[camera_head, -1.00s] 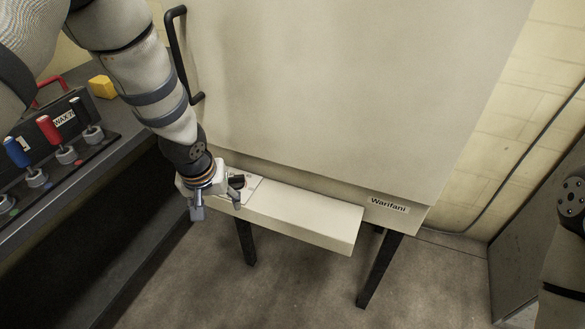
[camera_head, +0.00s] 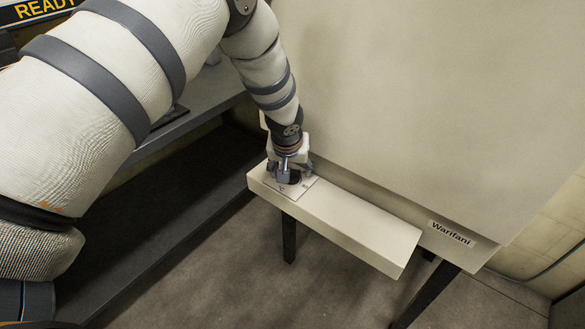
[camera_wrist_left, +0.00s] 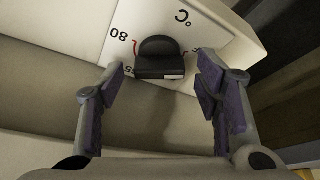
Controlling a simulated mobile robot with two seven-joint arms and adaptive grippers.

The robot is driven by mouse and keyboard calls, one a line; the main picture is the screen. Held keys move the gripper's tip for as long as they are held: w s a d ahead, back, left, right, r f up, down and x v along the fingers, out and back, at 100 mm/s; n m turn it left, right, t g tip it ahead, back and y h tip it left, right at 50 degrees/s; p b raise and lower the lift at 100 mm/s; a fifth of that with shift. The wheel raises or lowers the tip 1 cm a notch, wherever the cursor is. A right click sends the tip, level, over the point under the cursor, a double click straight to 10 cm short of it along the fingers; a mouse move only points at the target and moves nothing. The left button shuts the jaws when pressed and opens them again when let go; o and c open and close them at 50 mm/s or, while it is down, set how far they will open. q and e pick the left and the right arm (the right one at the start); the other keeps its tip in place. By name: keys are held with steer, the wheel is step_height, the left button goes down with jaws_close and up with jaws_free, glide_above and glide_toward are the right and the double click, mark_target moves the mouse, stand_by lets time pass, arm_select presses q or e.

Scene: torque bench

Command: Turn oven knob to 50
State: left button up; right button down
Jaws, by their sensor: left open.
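The oven knob (camera_wrist_left: 160,58) is black with a flat grip bar and sits on a white dial plate (camera_wrist_left: 205,32). In the left wrist view the plate's print is upside down, with °C at the top and 80 at the upper left beside a red mark. A number on the right is partly covered by a finger. My left gripper (camera_wrist_left: 162,66) is open, its two purple-padded fingers on either side of the knob with visible gaps. In the head view my left gripper (camera_head: 287,173) is at the plate and largely hides the knob. My right gripper is out of view.
The knob's plate is on a long cream ledge (camera_head: 355,225) at the front of the oven (camera_head: 430,100), labelled Warifani. Dark legs stand below. A grey bench (camera_head: 205,95) is behind my left arm, and the floor in front is clear.

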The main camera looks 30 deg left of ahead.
arm_select(q)
steer(key=c, duration=1.2)
steer(key=shift+o, duration=0.2)
